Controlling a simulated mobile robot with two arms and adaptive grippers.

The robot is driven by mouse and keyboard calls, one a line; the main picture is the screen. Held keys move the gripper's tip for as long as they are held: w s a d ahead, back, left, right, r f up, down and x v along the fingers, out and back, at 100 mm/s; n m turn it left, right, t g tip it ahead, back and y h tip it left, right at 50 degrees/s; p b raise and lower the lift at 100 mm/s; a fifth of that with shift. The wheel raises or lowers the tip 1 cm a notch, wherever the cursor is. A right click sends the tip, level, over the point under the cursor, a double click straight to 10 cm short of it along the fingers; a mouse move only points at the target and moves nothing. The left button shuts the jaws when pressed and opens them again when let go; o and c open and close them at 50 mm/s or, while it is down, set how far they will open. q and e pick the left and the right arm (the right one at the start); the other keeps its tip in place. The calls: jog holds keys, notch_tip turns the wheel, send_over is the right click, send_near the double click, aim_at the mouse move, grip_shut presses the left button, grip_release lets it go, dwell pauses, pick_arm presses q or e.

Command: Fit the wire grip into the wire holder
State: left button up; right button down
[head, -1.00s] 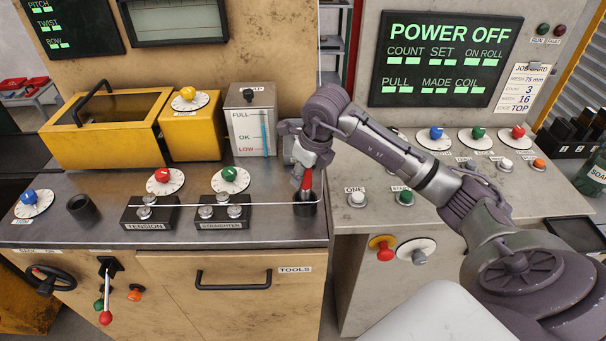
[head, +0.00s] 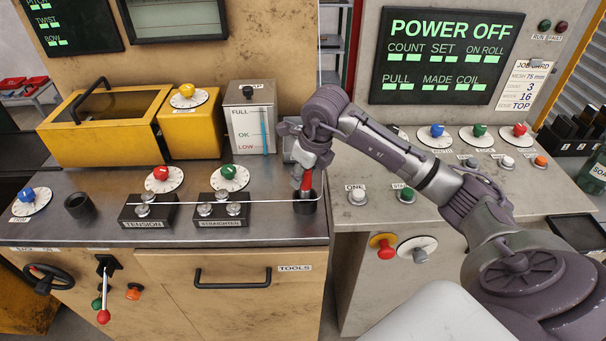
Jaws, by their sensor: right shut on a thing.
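The wire grip (head: 306,181) is a red-handled tool held upright in my right gripper (head: 304,170). My right gripper points down and is shut on the red handle. Directly below is a black round cup, which looks like the wire holder (head: 305,206), at the right front corner of the metal bench. The lower end of the grip is at or inside the cup's mouth; how deep it sits cannot be told. My left gripper is not in view.
A thin wire (head: 262,201) runs from the tension block (head: 148,211) past the straighten block (head: 222,210) to the cup. A second black cup (head: 80,206) stands at the left.

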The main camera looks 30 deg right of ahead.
jog(key=shift+f+b, duration=0.5)
jog(key=shift+b, duration=0.15)
dwell(0.8)
dwell(0.4)
jog(key=c, duration=0.7)
grip_release()
jog(key=shift+c, duration=0.2)
jog(key=shift+r+p, duration=2.6)
jog(key=shift+r, duration=1.4)
